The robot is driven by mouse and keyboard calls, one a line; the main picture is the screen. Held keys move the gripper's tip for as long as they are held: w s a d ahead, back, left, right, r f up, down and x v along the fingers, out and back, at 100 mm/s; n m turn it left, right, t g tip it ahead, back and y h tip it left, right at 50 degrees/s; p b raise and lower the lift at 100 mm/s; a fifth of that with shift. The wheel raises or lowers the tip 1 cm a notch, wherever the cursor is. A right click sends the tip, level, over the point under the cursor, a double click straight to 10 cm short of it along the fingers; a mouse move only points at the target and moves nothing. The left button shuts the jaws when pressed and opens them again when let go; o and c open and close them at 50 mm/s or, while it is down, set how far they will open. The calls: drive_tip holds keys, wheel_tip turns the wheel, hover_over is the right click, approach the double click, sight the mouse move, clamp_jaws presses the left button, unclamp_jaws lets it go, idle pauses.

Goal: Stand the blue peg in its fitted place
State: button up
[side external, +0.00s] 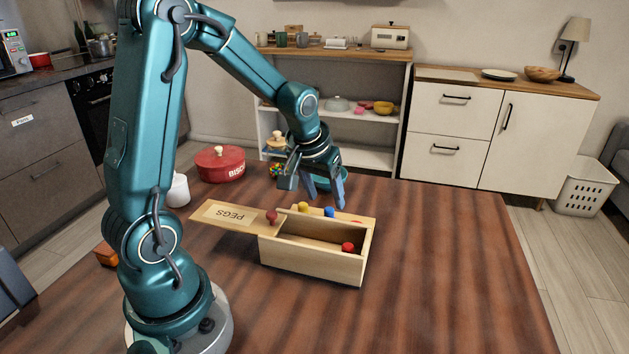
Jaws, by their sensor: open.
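A wooden box (308,262) stands on the table with its lid, marked PEGS (229,215), slid out to the left. The blue peg (329,212) shows as a small blue head at the box's far side; its lower part is hidden, so I cannot tell how it is seated. A yellow peg (303,206) shows to its left, and a red peg (348,247) is at the near right of the open compartment. My gripper (314,192) is open and empty, pointing down above the far side of the box, close to the blue and yellow heads but apparently apart from them.
A red lidded tin (220,165) and a white cup (178,190) stand behind the lid. A small orange-brown block (106,254) lies at the left. The table (450,270) right of the box is clear.

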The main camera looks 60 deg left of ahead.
sight(329, 209)
drive_tip(key=shift+x, duration=2.1)
drive_tip(key=shift+c, duration=0.3)
clamp_jaws()
